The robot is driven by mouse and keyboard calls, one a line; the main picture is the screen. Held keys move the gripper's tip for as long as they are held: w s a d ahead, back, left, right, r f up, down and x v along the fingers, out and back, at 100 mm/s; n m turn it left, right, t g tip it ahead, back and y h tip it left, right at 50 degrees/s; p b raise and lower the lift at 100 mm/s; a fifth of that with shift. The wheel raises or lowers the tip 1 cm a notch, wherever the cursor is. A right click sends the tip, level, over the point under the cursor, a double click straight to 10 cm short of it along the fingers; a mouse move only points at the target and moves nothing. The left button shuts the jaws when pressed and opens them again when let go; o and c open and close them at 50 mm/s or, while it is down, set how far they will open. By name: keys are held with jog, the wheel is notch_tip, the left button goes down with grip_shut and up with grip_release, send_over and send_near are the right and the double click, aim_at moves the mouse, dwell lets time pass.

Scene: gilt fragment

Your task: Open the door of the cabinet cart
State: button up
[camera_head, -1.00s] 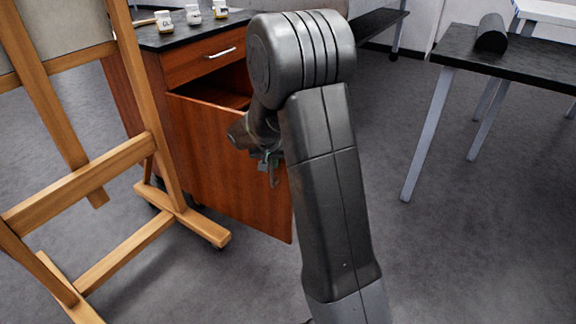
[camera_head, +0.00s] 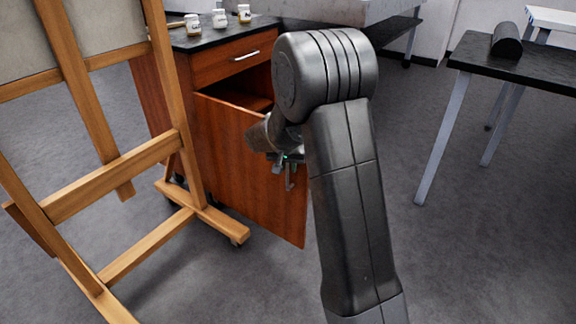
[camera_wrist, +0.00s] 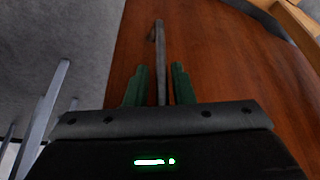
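The cabinet cart (camera_head: 232,62) stands left of centre, with a dark top and reddish-brown wood. Its door (camera_head: 232,150) stands ajar, swung out toward me, and the dark inside shows above its top edge. The door also fills much of the wrist view (camera_wrist: 225,75). The door's grey bar handle (camera_wrist: 160,55) stands upright in the wrist view, between the green fingers of my gripper (camera_wrist: 160,85). A narrow gap shows on each side of the bar, so the fingers look open around it. In the head view my gripper (camera_head: 287,172) is at the door's outer face, partly hidden by my arm.
A wooden easel (camera_head: 110,165) stands close on the left, its foot near the cart. Several jars (camera_head: 219,18) sit on the cart top. A dark table (camera_head: 470,60) with a black rounded object (camera_head: 506,40) is at right. Floor between is clear.

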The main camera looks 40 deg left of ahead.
jog(key=shift+o, duration=0.6)
jog(key=shift+r, duration=0.1)
jog(key=shift+r, duration=0.3)
jog(key=p+v, duration=0.4)
jog(key=v, duration=0.9)
jog(key=shift+s, duration=0.15)
